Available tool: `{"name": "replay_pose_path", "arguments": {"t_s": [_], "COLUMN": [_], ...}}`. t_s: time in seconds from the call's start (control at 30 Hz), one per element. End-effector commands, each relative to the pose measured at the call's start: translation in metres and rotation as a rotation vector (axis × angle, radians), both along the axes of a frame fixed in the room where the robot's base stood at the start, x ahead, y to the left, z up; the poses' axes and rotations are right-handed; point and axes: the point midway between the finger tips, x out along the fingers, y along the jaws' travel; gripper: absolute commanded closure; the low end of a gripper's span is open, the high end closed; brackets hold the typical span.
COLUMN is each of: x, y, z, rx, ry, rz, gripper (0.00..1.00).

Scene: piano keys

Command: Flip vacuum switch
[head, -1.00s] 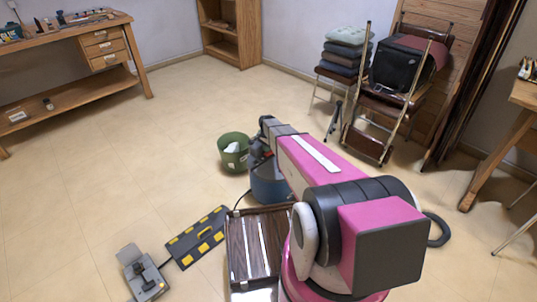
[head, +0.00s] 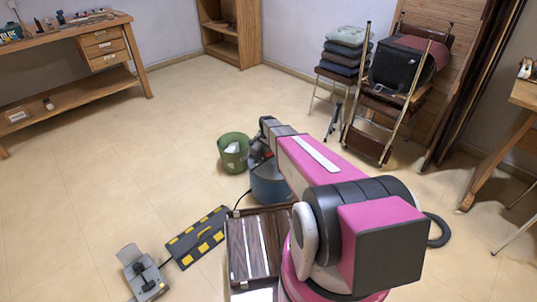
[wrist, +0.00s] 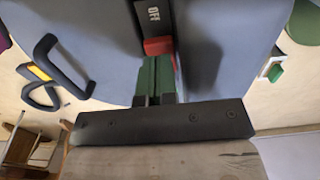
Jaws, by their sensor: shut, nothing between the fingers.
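The blue vacuum (head: 268,188) stands on the floor beside the green bin, partly hidden by my arm. In the wrist view its blue body (wrist: 80,55) fills much of the picture. A black panel marked OFF (wrist: 153,14) is at the top middle, with a red switch part (wrist: 159,46) just below it and a green strip (wrist: 155,75) below that. My gripper (head: 257,160) is shut and empty over the vacuum's top. Its fingertips are small and dark in the head view, and I cannot tell whether they touch the switch.
A green bin (head: 233,152) stands left of the vacuum. A dark board with pale strips (head: 240,245), a black-and-yellow mat (head: 197,237) and a grey device (head: 145,276) lie in front. The floor at left is clear.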

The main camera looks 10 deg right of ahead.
Motion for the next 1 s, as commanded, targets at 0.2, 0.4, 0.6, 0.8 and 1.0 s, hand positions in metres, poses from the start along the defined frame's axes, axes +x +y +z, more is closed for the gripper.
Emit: {"name": "replay_pose_path", "arguments": {"t_s": [0.2, 0.4, 0.6, 0.8, 1.0], "x": [0.0, 0.0, 0.0, 0.0, 0.0], "y": [0.0, 0.0, 0.0, 0.0, 0.0], "z": [-0.003, -0.006, -0.008, -0.011, -0.013], "rx": [0.0, 0.0, 0.0, 0.0, 0.0], "ry": [0.0, 0.0, 0.0, 0.0, 0.0], "rz": [0.0, 0.0, 0.0, 0.0, 0.0], "gripper": [1.0, 1.0, 1.0, 1.0, 1.0]}}
